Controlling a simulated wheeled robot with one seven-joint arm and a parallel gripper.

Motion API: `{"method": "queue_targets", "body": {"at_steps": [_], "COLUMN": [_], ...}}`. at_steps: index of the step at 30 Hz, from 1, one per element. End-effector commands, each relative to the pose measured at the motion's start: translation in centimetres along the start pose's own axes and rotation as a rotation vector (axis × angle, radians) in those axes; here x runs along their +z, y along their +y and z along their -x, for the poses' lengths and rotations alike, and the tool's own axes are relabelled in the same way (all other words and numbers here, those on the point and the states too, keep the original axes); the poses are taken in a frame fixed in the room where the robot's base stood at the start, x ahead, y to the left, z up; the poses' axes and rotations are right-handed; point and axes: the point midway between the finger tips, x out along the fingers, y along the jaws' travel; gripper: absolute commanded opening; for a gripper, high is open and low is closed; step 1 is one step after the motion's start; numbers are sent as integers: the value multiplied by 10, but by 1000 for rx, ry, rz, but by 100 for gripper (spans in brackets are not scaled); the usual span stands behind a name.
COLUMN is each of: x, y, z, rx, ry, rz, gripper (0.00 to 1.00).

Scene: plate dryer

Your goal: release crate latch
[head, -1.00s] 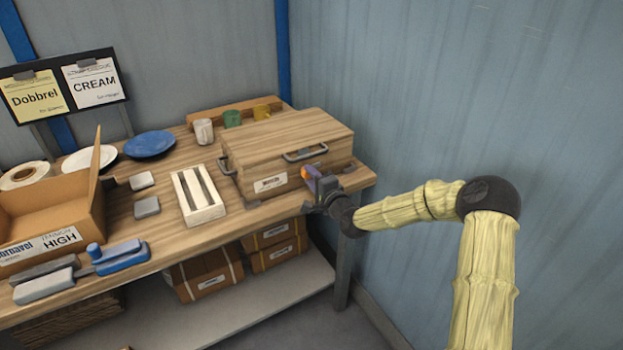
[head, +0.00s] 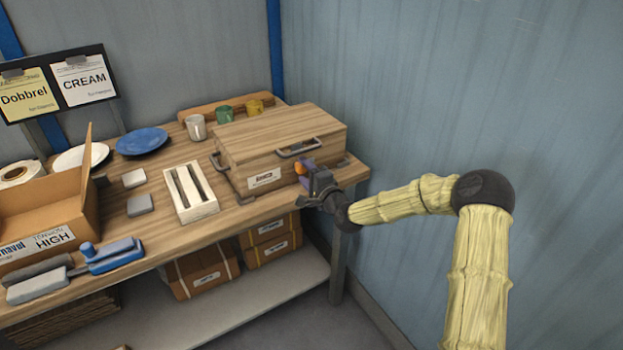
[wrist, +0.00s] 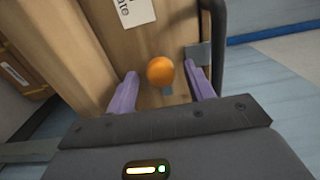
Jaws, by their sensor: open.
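The wooden crate (head: 238,159) stands closed at the right end of the workbench, with a grey handle (head: 298,148) and a paper label on its front. An orange round knob (head: 300,168), which looks like the latch, sits on the crate's front near its right end. My gripper (head: 306,180) is at the crate's front by this knob. In the wrist view the purple fingers of my gripper (wrist: 162,88) are open, one on each side of the orange knob (wrist: 160,71). I cannot tell whether either finger touches it. The gripper partly hides the crate's right front in the head view.
A white slotted rack (head: 190,192) stands left of the crate. A blue plate (head: 141,141), several mugs and an open cardboard box (head: 45,207) are also on the workbench (head: 165,252). The blue-grey wall is close on the right. Boxes sit on the lower shelf.

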Motion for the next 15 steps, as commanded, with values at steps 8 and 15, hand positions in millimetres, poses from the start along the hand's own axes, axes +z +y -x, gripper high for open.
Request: {"method": "queue_targets", "body": {"at_steps": [8,15], "x": [-1,-1], "y": [0,1], "z": [23,64], "rx": [0,1], "ry": [0,2], "rz": [1,0], "gripper": [53,53]}}
